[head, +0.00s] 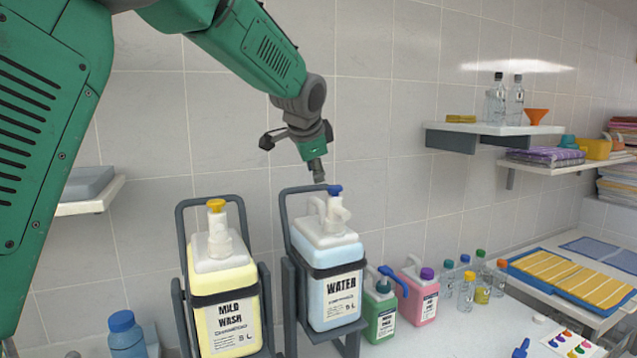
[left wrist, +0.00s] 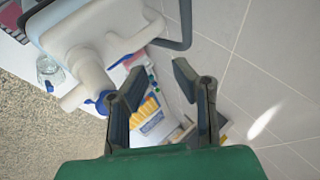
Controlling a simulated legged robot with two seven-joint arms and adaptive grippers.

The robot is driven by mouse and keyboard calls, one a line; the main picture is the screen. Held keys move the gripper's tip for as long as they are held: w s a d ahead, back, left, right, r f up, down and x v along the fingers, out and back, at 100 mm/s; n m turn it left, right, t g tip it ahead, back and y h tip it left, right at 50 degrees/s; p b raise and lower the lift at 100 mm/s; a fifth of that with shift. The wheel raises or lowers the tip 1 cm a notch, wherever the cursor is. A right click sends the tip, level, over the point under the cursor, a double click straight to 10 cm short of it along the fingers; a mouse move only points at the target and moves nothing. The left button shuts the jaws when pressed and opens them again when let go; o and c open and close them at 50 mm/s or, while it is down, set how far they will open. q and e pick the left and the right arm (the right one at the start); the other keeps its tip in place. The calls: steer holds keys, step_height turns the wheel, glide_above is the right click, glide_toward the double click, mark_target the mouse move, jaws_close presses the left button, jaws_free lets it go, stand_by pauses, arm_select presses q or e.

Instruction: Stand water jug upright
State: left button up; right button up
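The water jug (head: 332,285) is white and pale blue with a "WATER" label, a white handle and a blue cap (head: 334,190). It sits in a dark grey cradle frame (head: 284,235) and leans slightly in the head view; I cannot tell how much is perspective. My left gripper (head: 319,176) points down just above and left of the cap. In the left wrist view its fingers (left wrist: 157,78) are apart with nothing between them. The jug's white top (left wrist: 85,35) and its blue cap (left wrist: 103,102) lie beside the left finger; contact is unclear. My right gripper is not in view.
A yellow "MILD WASH" jug (head: 222,300) stands in a similar cradle on the left. Green (head: 380,312) and pink (head: 420,295) jugs and several small bottles stand to the right. A shelf (head: 495,128) with bottles is on the tiled wall.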

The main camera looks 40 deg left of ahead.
arm_select(q)
steer(key=v, duration=0.7)
steer(key=shift+d, duration=0.4)
steer(key=shift+a, duration=0.25)
